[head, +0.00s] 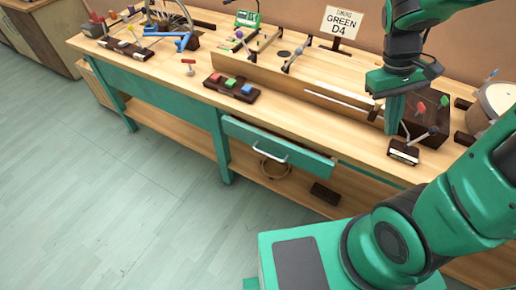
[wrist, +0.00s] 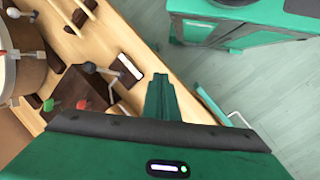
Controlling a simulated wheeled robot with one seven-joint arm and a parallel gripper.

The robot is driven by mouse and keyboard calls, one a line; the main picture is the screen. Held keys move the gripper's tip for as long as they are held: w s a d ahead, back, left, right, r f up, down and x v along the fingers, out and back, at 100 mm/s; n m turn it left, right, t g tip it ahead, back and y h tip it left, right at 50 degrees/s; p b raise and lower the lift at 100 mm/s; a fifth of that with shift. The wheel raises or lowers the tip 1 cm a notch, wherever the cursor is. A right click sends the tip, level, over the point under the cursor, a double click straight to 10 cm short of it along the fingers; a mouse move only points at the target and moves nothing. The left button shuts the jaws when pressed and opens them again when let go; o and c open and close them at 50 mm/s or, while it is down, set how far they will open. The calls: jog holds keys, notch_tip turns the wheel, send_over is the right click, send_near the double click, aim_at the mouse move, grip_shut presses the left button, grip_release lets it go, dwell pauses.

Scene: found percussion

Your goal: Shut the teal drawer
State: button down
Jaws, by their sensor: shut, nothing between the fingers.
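The teal drawer (head: 300,157) is under the front edge of the wooden bench, near the middle of the head view. Its front appears to stand out from the bench, so it looks partly open; how far is hard to tell. A pale bar handle (head: 271,156) is on its front. The handle also shows in the wrist view (wrist: 237,119), right of my fingers. My gripper (head: 393,118) is shut and empty, pointing down over the right part of the bench top, apart from the drawer. Its closed fingers show in the wrist view (wrist: 161,88).
A dark box with coloured knobs (head: 425,116), a small dark block with a white face (head: 404,152) and a drum (head: 498,102) are close to my gripper. A button block (head: 232,87) sits on the bench left of the drawer. Floor in front is clear.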

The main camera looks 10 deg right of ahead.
jog(key=w+a+f+n+t+h, duration=0.1)
jog(key=w+a+f+n+h, duration=0.1)
jog(key=a, duration=0.4)
jog(key=w+a+f+n+t+h, duration=0.1)
jog(key=w+a+f+n+h, duration=0.2)
jog(key=w+a+f+n, duration=0.2)
jog(key=w+a+f+n+t+h, duration=0.1)
jog(key=w+a+f+n+h, duration=0.2)
jog(key=a+n, duration=0.3)
jog(key=shift+w+a+f, duration=0.25)
jog(key=shift+a+f, duration=0.35)
jog(key=shift+f, duration=0.3)
jog(key=s+a+f+n+t+h, duration=0.1)
jog(key=a+f+n+t, duration=0.2)
jog(key=a, duration=0.2)
jog(key=a+f+n+t+h, duration=0.2)
jog(key=a+f+n, duration=0.1)
jog(key=a+n, duration=0.15)
jog(key=n+t+y, duration=0.2)
jog(key=n+t, duration=0.6)
jog(key=t, duration=0.1)
send_near(265, 142)
jog(key=x, duration=0.6)
jog(key=shift+w+d+r, duration=0.15)
jog(key=shift+d, duration=0.2)
